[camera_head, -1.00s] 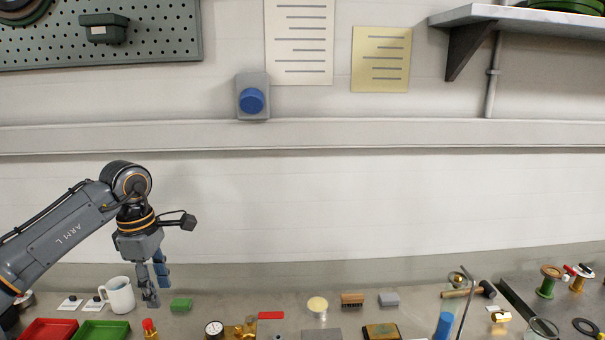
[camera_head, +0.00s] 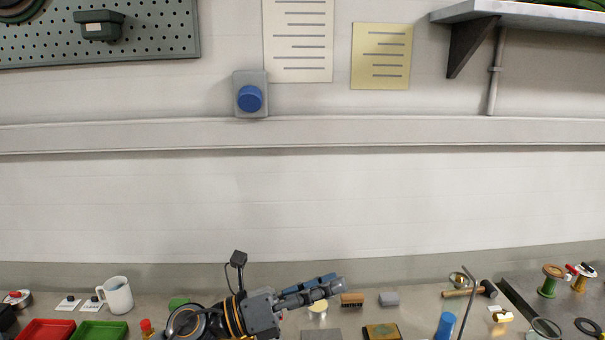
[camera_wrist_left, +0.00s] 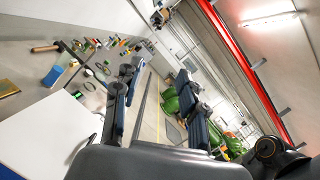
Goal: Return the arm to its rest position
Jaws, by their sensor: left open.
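My left gripper (camera_head: 328,286) is low over the bench in the head view, its fingers pointing right and slightly up. It is empty. In the left wrist view its two dark fingers (camera_wrist_left: 158,88) stand well apart with nothing between them. The left forearm is mostly below the bottom edge of the head view. My right gripper does not show in the head view, and I cannot make it out in the left wrist view.
A white mug (camera_head: 117,296), red tray (camera_head: 47,328) and green tray (camera_head: 99,330) are at left.

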